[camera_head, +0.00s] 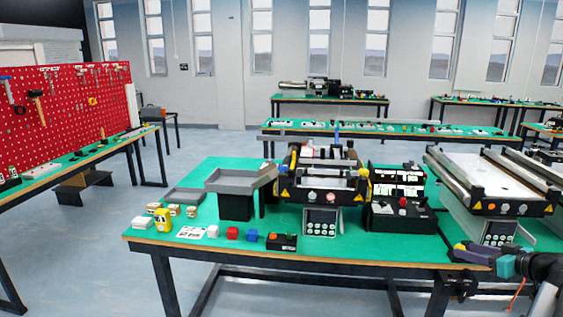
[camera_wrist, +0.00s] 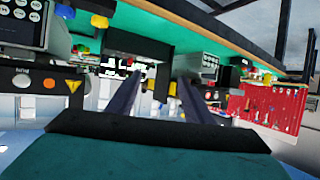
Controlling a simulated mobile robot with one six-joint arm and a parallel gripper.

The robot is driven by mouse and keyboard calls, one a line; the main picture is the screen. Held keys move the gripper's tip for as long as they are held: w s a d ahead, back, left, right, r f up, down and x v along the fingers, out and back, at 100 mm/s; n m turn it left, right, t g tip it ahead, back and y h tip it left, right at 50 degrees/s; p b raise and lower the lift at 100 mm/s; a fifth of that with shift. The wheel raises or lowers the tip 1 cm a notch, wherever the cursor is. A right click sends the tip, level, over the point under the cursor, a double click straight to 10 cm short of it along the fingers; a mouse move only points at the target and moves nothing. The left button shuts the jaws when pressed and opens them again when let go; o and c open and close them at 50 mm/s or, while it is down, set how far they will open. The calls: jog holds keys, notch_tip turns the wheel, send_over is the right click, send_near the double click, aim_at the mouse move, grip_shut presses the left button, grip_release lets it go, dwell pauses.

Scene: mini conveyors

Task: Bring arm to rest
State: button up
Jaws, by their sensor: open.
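My gripper (camera_head: 466,252) is at the lower right of the head view, by the front right edge of the green-topped table (camera_head: 350,250), pointing left. In the wrist view its two dark fingers (camera_wrist: 160,80) stand apart with nothing between them, so it is open and empty. The wrist view is strongly tilted. My arm comes in from the lower right corner of the head view. Whether the gripper touches the table edge cannot be told.
Mini conveyors (camera_head: 322,180) and (camera_head: 490,185) stand on the table. A red pegboard (camera_head: 70,110) stands farther left. Floor is clear between.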

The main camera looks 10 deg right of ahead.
jog(key=w+a+f+n+g+y, duration=0.1)
jog(key=w+a+f+y, duration=0.1)
jog(key=w+a+f, duration=0.35)
jog(key=w+a+f+n+y, duration=0.1)
jog(key=w+a+f, duration=0.2)
jog(key=a, duration=0.5)
jog(key=w+a+f+n+g+y, duration=0.1)
jog(key=w+a+f+y, duration=0.1)
jog(key=w+a+f, duration=0.4)
jog(key=s+a+f+n+g+y, duration=0.1)
jog(key=a+f+g, duration=0.2)
jog(key=a+f, duration=0.8)
jog(key=s+a+f+n+g+y, duration=0.1)
jog(key=a+f+g, duration=0.2)
jog(key=a+f, duration=0.8)
jog(key=s+a+f+g+h, duration=0.1)
jog(key=s+a+f+g, duration=0.3)
jog(key=s+a+f, duration=0.5)
jog(key=s+a+f+g+h, duration=0.1)
jog(key=s+a+f+g, duration=0.35)
jog(key=s+a, duration=0.65)
jog(key=s+a+f+g+h, duration=0.1)
jog(key=s+f+g+h, duration=0.3)
jog(key=s, duration=0.7)
jog(key=s+d+f+m+t+h, duration=0.1)
jog(key=s+d+f+m+h, duration=0.1)
jog(key=d+m, duration=0.4)
jog(key=shift+s+d+f+t, duration=0.2)
jog(key=shift+s+d+t, duration=0.15)
jog(key=shift+s, duration=0.5)
